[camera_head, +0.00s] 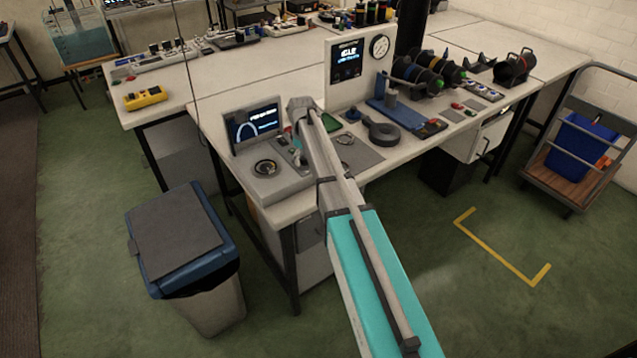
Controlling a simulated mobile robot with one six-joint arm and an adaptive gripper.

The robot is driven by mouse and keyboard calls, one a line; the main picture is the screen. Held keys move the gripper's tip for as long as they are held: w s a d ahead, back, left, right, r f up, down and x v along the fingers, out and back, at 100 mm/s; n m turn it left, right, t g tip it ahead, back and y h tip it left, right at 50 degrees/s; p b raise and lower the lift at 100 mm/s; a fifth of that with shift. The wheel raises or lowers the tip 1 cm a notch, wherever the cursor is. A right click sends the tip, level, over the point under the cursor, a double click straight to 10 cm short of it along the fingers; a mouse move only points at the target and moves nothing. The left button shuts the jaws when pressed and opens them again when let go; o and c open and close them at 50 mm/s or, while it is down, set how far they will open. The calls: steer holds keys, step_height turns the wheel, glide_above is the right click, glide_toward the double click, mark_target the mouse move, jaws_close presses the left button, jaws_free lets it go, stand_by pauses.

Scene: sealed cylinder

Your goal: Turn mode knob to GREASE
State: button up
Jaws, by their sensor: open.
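My teal and grey arm reaches from the bottom right up to the bench. My gripper (298,152) is at its far end, small and partly hidden by the arm, just right of a grey console (270,184). It is open, and I see nothing held in it. The console has a round dark dial (265,168) on top and a tilted screen (256,125) behind. A white upright panel (345,87) to the right has a screen reading something like "IDLE" and a round gauge (379,46). I cannot tell which control is the mode knob, and no GREASE label is legible.
Right of the arm, the white bench holds a blue block (393,115), a dark round pan-like part (384,132) and several dark cylinders. A lidded bin (180,235) stands in front at left. A yellow meter (145,97) lies on the bench behind. A cart (572,150) stands far right.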

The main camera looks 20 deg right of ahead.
mark_target(304, 158)
steer(key=n, duration=0.2)
steer(key=shift+n, duration=0.4)
step_height(304, 158, up, 14)
steer(key=p, duration=1.4)
steer(key=s+a+m, duration=0.2)
steer(key=s+m, duration=0.7)
steer(key=s, duration=1.8)
steer(key=shift+a+f, duration=0.2)
steer(key=shift+f, duration=0.05)
steer(key=shift+s+a+m, duration=0.1)
steer(key=shift+s+m, duration=0.4)
steer(key=shift+s, duration=0.65)
